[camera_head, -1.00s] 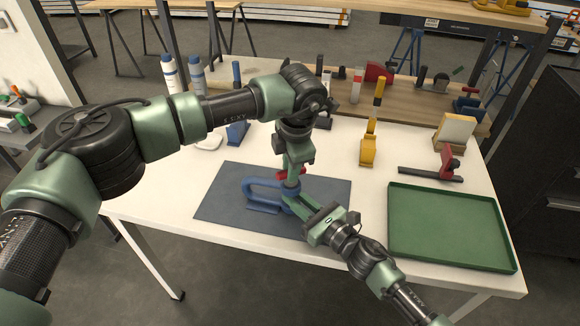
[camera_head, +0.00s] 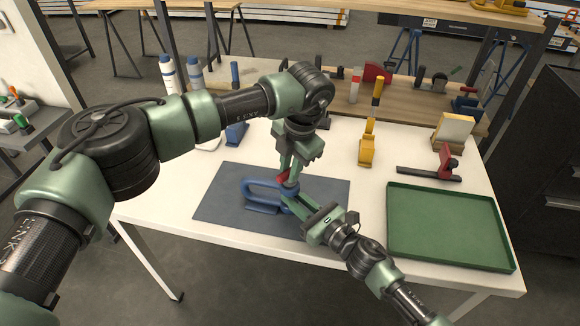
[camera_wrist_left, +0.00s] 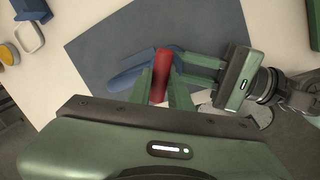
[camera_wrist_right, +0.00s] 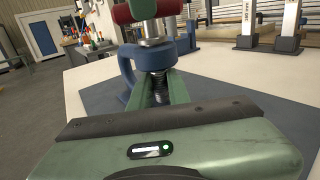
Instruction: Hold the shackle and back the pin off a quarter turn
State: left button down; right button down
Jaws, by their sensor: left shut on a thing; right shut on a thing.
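Thread on the pin (camera_wrist_right: 158,84) shows below that eye. My left gripper (camera_head: 287,172) reaches down from above and is shut on the red crossbar. My right gripper (camera_head: 291,199) comes in from the lower right and is shut on the shackle near the pin. Its fingertips are partly hidden.
A green tray (camera_head: 392,235) lies to the right on the white table. A red-handled tool (camera_head: 445,165), a yellow tool (camera_head: 367,150) and a block in a wooden stand (camera_head: 453,132) stand behind it. Blue-labelled bottles (camera_head: 195,72) are at the back left.

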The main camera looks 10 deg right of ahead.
pick_arm(q)
jog(key=shift+f, duration=0.15)
pick_arm(e)
jog(key=shift+s+f, duration=0.15)
jog(key=shift+f, duration=0.15)
pick_arm(q)
jog(key=c, duration=1.3)
grip_release()
jog(key=shift+d, duration=0.1)
pick_arm(e)
jog(key=shift+f, duration=0.1)
